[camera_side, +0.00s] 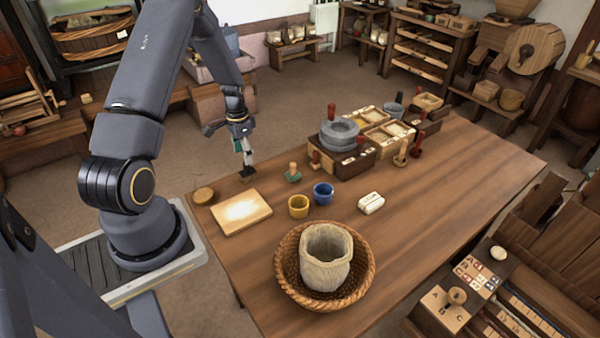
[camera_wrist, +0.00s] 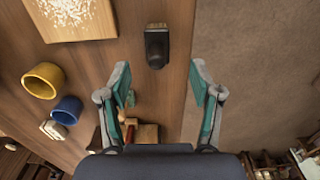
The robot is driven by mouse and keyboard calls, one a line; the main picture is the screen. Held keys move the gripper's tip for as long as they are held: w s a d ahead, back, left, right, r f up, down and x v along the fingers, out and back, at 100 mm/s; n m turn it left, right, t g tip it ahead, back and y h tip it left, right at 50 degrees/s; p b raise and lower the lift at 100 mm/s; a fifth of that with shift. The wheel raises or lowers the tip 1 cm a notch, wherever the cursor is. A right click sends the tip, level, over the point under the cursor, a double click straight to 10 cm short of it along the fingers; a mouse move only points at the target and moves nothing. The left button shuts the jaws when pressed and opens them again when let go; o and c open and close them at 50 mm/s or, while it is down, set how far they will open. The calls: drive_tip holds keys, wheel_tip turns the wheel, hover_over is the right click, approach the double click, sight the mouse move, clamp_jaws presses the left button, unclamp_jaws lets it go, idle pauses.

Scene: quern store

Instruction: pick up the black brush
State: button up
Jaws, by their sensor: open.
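The black brush (camera_wrist: 156,47) lies on the wooden table near its edge in the wrist view, with a paler strip at its top end. In the side view the brush (camera_side: 247,176) is a small dark shape at the table's far left edge, just below my gripper (camera_side: 243,152). My gripper is open and empty. In the wrist view its two teal-padded fingers (camera_wrist: 160,78) are spread wide, and the brush shows beyond the fingertips, roughly centred between them. I see no contact between fingers and brush.
A pale board (camera_side: 241,212) with white powder, a round wooden piece (camera_side: 203,195) and a green-based stamp (camera_side: 293,174) are nearby. Yellow (camera_side: 298,207) and blue (camera_side: 323,194) cups stand farther right. A basket (camera_side: 285,270) holding a sack is in front.

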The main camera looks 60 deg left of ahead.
sight(247, 171)
drive_tip(key=f, duration=0.8)
drive_tip(key=shift+w+d, duration=0.2)
drive_tip(key=shift+c, duration=0.2)
clamp_jaws()
